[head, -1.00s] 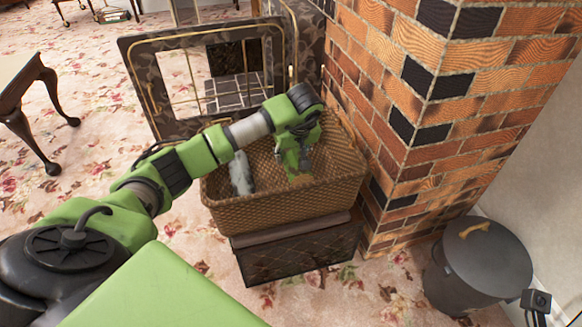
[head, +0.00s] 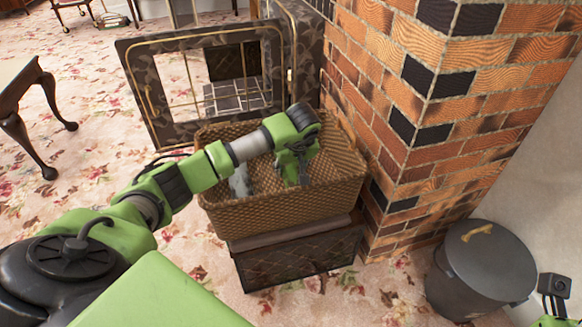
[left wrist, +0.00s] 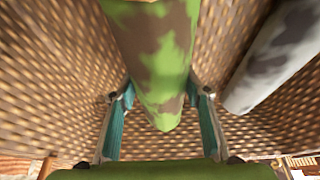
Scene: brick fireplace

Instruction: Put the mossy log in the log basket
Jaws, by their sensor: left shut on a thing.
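The mossy log (left wrist: 158,60) is green with brown patches. My left gripper (left wrist: 160,104) is shut on it, with one finger on each side. In the head view, the left gripper (head: 298,150) points down inside the wicker log basket (head: 285,210), and the log (head: 290,172) shows partly below it, within the basket walls. Whether the log touches the basket floor cannot be told. The basket's weave (left wrist: 60,70) surrounds the log in the left wrist view.
A pale grey spotted log (left wrist: 275,60) lies in the basket beside the mossy one. The basket stands on a dark mesh-sided box (head: 300,262). A brick column (head: 420,130) is close on the right, a fire screen (head: 150,100) behind, and a lidded bin (head: 480,270) at lower right.

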